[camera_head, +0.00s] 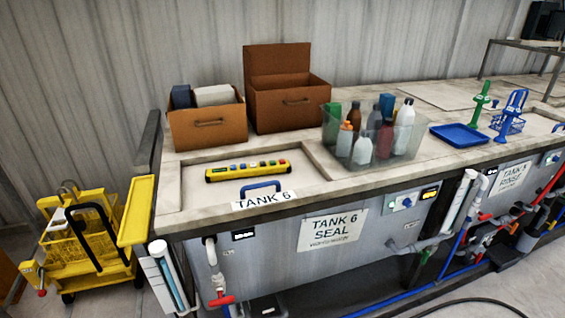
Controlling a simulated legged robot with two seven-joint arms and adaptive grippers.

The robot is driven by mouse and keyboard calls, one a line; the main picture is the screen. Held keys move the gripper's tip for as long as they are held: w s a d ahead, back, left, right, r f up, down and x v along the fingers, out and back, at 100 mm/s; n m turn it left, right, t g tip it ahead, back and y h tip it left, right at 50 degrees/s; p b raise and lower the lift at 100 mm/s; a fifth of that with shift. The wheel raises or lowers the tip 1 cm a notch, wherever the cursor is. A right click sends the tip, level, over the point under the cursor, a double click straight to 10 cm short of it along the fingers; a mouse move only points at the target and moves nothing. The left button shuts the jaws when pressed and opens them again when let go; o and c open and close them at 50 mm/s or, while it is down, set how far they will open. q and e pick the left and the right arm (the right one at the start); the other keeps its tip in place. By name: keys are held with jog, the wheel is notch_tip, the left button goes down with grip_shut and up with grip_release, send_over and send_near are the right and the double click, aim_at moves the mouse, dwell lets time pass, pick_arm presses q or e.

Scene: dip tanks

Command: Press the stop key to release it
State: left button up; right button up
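A yellow control bar (247,170) lies on the lid of tank 6, behind the lid's blue handle (261,186). A row of several small coloured keys runs along its top, and a dark patch shows near its left end. The keys are too small to read, so I cannot tell which is the stop key or whether it is pressed in. Neither of my grippers is in view.
Two brown boxes (207,127) (291,103) stand behind the bar. A clear bin (410,150) of bottles and a blue tray (460,135) stand to its right. A yellow cart (84,247) stands on the floor at left. The lid around the bar is clear.

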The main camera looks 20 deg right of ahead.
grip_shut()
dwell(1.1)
